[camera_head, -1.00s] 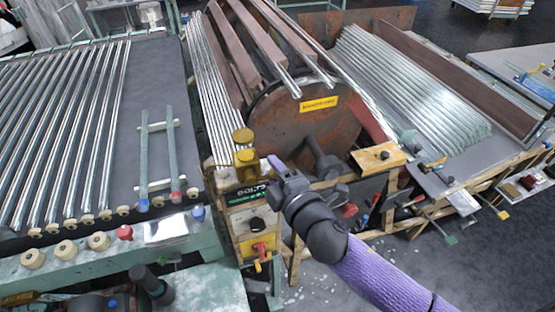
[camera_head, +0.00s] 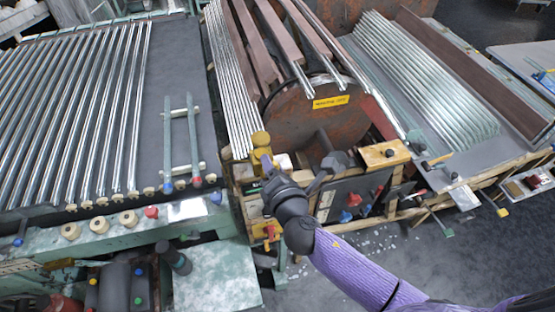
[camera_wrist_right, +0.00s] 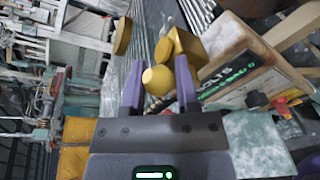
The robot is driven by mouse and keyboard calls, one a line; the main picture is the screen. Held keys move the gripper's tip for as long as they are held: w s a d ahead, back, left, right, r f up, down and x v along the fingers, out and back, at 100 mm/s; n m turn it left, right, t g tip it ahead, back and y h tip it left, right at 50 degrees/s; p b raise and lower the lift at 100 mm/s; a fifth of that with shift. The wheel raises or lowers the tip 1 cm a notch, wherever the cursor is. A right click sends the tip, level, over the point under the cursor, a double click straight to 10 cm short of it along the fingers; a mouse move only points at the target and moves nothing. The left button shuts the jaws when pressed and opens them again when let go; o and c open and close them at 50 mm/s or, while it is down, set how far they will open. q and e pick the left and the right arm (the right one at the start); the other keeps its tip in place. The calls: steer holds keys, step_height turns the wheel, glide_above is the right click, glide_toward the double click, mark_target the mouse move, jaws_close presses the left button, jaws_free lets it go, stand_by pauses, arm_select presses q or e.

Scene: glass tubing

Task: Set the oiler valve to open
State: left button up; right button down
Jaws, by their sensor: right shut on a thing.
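The brass-yellow oiler valve (camera_head: 261,139) stands on the wooden stand at the front of the drum machine, and my right gripper partly covers it in the head view. In the right wrist view its round ball-like knob (camera_wrist_right: 158,80) sits between my two purple fingers. Whether the valve is set open or shut cannot be told. My left gripper is out of view.
A rusty drum (camera_head: 312,110) with a yellow label stands just behind the valve. Long glass tubes lie close at its left. A wooden block (camera_head: 384,153) with a dark knob is at the right. A green bench (camera_head: 120,228) with several coloured knobs is at the left.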

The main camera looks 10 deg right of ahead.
steer(key=shift+a+n, duration=0.25)
steer(key=shift+n, duration=0.15)
steer(key=shift+f, duration=0.1)
steer(key=shift+c, duration=1.8)
jaws_free()
steer(key=shift+a, duration=0.2)
steer(key=shift+d, duration=0.1)
steer(key=shift+s, duration=0.1)
steer(key=v, duration=0.9)
steer(key=shift+s+r, duration=0.2)
steer(key=shift+s, duration=0.2)
steer(key=shift+f, duration=0.15)
